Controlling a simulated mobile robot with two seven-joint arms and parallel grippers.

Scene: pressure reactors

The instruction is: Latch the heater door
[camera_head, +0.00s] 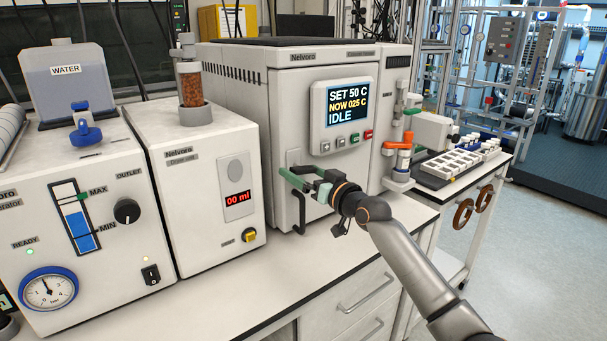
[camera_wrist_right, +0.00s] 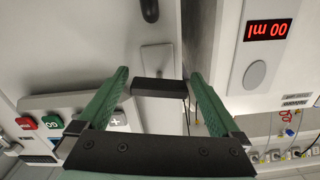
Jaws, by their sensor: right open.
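The heater (camera_head: 345,185) is the large white Nelvoro cabinet in the head view. Its display (camera_head: 347,115) reads SET 50 C, NOW 025 C, IDLE. A black door handle (camera_head: 301,212) stands upright low on its front. My right gripper (camera_head: 292,176) is at the front, just above that handle. In the right wrist view, which looks upside down, the green fingers of the right gripper (camera_wrist_right: 158,77) are apart. A short black latch lever (camera_wrist_right: 158,88) lies crosswise between them, in front of a grey mounting plate (camera_wrist_right: 157,57). I cannot tell whether a finger touches it. My left gripper is not in view.
The dryer unit (camera_head: 205,170) with its red 00 ml readout stands close left of the heater. The generator (camera_head: 120,240) with a gauge is further left. A valve with an orange top (camera_head: 399,150) stands to the right. The bench top (camera_head: 230,295) in front is clear.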

